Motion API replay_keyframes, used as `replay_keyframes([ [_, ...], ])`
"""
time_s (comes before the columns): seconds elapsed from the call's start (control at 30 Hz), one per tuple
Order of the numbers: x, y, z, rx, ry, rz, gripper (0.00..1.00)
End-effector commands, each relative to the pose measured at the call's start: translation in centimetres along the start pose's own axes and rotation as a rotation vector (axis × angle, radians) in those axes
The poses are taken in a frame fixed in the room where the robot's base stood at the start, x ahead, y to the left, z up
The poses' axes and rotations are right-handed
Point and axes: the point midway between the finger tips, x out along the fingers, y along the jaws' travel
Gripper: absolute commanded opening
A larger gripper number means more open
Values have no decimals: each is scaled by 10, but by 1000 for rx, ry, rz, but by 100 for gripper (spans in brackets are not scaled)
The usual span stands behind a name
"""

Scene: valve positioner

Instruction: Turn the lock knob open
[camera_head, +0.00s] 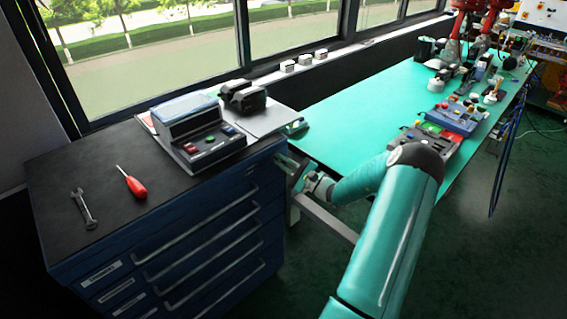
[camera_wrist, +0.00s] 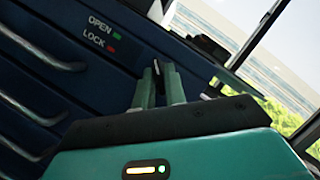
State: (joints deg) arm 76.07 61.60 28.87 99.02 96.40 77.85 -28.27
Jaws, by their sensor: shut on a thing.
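In the wrist view my gripper (camera_wrist: 158,84) reaches the dark blue face of the drawer cabinet (camera_wrist: 115,70). Its two pale green fingers are shut on the lock knob (camera_wrist: 156,68), a thin dark piece between the tips, mostly hidden by them. The labels OPEN (camera_wrist: 100,24), with a green mark, and LOCK (camera_wrist: 94,41), with a red mark, are up and left of the fingers. I cannot tell which mark the knob points to. In the head view my gripper (camera_head: 299,178) is at the cabinet's upper right corner, and the knob is hidden there.
The cabinet top (camera_head: 95,165) holds a wrench (camera_head: 83,209), a red screwdriver (camera_head: 131,183) and a device with buttons (camera_head: 200,135). A green-topped table (camera_head: 350,110) with several devices stands right behind my arm. Drawer handles (camera_wrist: 40,45) stick out left of the fingers.

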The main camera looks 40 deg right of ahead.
Motion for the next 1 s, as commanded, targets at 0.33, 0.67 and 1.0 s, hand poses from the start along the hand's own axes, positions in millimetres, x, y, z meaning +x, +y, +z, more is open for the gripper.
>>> replay_keyframes([
  [0.33,-1,0,-1,0,2,-1,14],
  [0.67,-1,0,0,0,1,0,29],
  [1.0,-40,0,-1,0,4,-1,29],
])
